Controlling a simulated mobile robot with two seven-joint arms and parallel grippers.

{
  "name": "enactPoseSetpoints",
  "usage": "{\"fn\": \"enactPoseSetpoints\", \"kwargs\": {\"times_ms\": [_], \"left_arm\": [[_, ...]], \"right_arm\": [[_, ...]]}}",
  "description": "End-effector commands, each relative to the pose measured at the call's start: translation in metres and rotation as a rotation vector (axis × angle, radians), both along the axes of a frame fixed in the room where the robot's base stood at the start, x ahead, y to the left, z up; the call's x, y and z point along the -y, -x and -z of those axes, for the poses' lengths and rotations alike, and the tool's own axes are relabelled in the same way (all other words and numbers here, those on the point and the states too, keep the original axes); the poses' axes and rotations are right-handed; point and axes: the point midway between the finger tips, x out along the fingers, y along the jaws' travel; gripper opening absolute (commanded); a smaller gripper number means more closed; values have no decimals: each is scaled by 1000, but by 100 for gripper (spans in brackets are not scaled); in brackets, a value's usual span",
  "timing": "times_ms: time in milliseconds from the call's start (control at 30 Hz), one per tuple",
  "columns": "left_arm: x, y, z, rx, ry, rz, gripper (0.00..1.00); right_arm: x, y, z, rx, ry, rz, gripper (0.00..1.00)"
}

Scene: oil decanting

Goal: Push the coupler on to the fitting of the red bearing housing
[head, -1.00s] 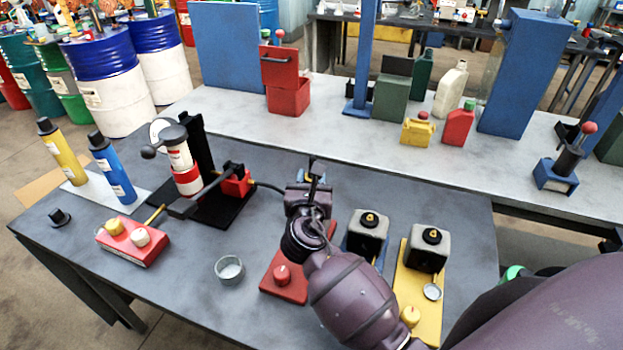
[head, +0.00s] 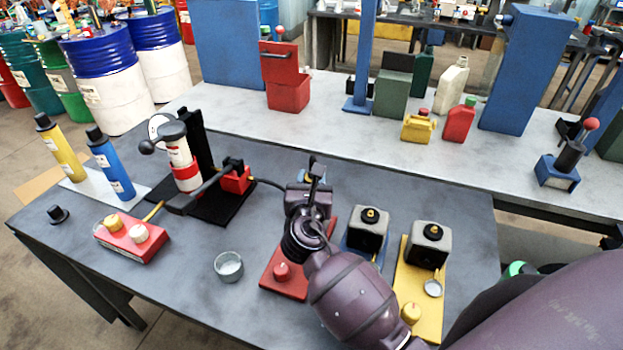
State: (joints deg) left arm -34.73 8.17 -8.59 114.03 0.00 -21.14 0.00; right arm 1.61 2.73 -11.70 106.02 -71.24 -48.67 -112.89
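The red base plate (head: 283,273) of the red bearing housing shows at the middle front of the table. The housing itself and its fitting are hidden behind my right gripper and wrist. My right gripper (head: 316,178) is above the far end of that plate, seen from behind. A black hose (head: 268,183) runs from the red block (head: 236,180) of the grease pump (head: 180,165) to the gripper's left side and disappears there. The coupler is hidden, so I cannot tell whether the fingers are shut on it or whether it touches the fitting. My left gripper is out of view.
Grey housings on a blue plate (head: 351,262) and a yellow plate (head: 426,278) stand close right of my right wrist. A small grey cup (head: 228,267) is left of the red plate.

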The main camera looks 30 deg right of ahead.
Motion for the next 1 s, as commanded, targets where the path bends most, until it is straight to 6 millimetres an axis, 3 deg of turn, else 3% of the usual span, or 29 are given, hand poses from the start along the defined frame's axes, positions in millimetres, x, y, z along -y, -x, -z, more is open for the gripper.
{"fn": "enactPoseSetpoints", "kwargs": {"times_ms": [333,367,533,833,1000], "left_arm": [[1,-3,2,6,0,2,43],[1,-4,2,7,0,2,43],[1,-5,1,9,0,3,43],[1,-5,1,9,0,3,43],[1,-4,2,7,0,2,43]], "right_arm": [[0,0,6,0,1,0,7],[0,0,6,0,1,0,37],[0,0,5,0,1,0,63],[-1,1,6,-1,0,0,64],[-8,13,6,-1,-1,0,64]]}}
